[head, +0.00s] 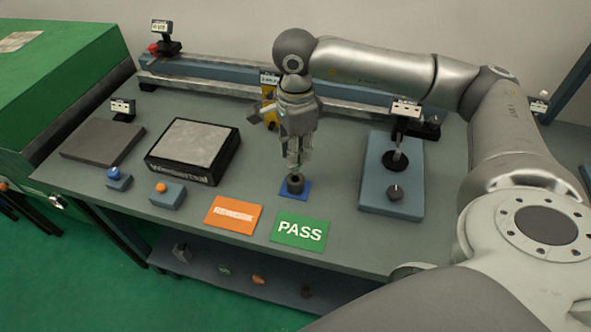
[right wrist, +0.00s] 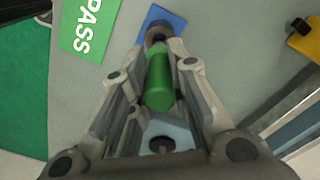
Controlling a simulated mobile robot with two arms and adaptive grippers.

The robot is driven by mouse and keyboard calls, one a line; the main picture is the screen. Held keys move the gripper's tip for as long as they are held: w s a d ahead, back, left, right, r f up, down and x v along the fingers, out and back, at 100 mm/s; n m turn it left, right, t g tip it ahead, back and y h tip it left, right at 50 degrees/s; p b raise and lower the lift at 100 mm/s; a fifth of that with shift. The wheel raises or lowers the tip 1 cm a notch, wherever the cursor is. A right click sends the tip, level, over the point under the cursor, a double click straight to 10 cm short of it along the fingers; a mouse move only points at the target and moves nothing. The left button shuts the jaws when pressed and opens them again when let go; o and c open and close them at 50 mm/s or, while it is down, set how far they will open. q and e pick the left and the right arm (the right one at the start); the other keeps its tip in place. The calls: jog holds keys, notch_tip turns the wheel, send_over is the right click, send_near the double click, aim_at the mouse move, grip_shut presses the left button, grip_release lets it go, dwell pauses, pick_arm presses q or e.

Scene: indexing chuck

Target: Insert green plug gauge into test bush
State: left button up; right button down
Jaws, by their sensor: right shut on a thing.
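My right gripper (head: 298,160) points down above the test bush and is shut on the green plug gauge (right wrist: 160,80), which lies between its fingers. The test bush (head: 295,184) is a dark ring standing on a small blue pad (head: 284,188); it also shows in the right wrist view (right wrist: 157,32). The gauge's far end points at the bush and looks close to or over it. The fingers hide part of the gauge, and I cannot tell whether its tip is inside the bore. My left gripper is not in view.
A green PASS card (head: 300,232) and an orange card (head: 234,215) lie in front of the bush. A black-sided block (head: 194,150) and two small blocks with blue (head: 118,179) and orange (head: 167,193) tops stand left.

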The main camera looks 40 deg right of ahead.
jog(key=shift+r+p, duration=0.6)
jog(key=shift+r, duration=0.7)
